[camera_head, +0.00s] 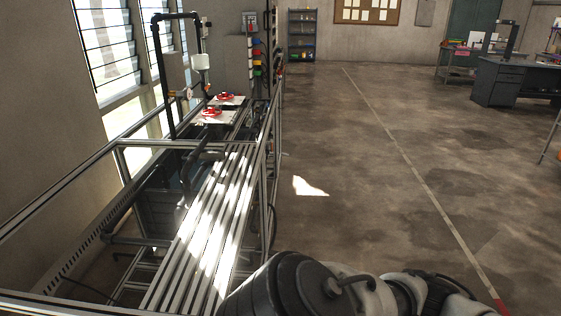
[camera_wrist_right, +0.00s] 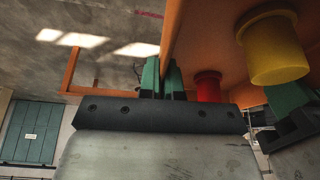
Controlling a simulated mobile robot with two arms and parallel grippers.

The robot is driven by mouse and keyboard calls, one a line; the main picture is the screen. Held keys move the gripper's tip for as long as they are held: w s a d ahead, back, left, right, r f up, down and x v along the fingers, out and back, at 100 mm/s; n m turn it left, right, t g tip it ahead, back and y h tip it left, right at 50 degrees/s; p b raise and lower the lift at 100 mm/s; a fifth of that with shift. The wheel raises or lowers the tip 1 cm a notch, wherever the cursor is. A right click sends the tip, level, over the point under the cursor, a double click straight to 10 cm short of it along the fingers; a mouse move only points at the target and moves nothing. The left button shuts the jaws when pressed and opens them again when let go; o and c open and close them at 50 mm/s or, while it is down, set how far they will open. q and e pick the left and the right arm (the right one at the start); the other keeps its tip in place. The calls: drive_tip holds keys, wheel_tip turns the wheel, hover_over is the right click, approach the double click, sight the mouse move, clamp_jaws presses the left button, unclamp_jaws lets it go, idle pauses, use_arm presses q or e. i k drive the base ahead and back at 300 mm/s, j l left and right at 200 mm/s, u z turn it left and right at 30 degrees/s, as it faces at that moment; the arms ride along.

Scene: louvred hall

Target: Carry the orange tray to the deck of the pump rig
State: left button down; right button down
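The orange tray (camera_wrist_right: 205,38) fills the upper right of the right wrist view, with a yellow cylinder (camera_wrist_right: 274,50) and a red cylinder (camera_wrist_right: 207,86) in it. My right gripper (camera_wrist_right: 162,75) has its green fingers on both sides of the tray's orange wall and is shut on it. Another dark gripper with green fingers (camera_wrist_right: 288,125), apparently my left, is partly in view near the tray at the right edge; its grip is unclear. The pump rig's slatted metal deck (camera_head: 208,232) lies at left of centre in the head view. The tray is out of the head view.
The rig's frame rails (camera_head: 268,165) run along the deck. Red-handled valves (camera_head: 212,112) and a black pipe arch (camera_head: 160,75) stand at its far end. The floor (camera_head: 345,180) to the right is clear. A dark desk (camera_head: 515,82) stands far right, a shelf (camera_head: 302,35) at the back.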

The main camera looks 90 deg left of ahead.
sight(219, 201)
drive_tip(key=i+j+u, duration=0.1)
drive_tip(key=u, duration=0.3)
drive_tip(key=i+j+u, duration=0.1)
drive_tip(key=u, duration=0.3)
drive_tip(key=i+u, duration=0.2)
drive_tip(key=u, duration=0.2)
drive_tip(key=i+u, duration=0.35)
drive_tip(key=i+l+u, duration=0.1)
drive_tip(key=i+u, duration=0.2)
drive_tip(key=i, duration=0.25)
drive_tip(key=i+l+u, duration=0.2)
drive_tip(key=i+u, duration=0.45)
drive_tip(key=u, duration=0.15)
drive_tip(key=i+u, duration=0.3)
drive_tip(key=u, duration=0.2)
drive_tip(key=i+l+u, duration=0.1)
drive_tip(key=i+u, duration=0.2)
drive_tip(key=u, duration=0.15)
drive_tip(key=i+u, duration=0.15)
drive_tip(key=u, duration=0.25)
drive_tip(key=i+j+u, duration=0.1)
drive_tip(key=u, duration=0.35)
drive_tip(key=i+u, duration=0.2)
drive_tip(key=u, duration=0.2)
drive_tip(key=i+l+u, duration=0.1)
drive_tip(key=u, duration=0.3)
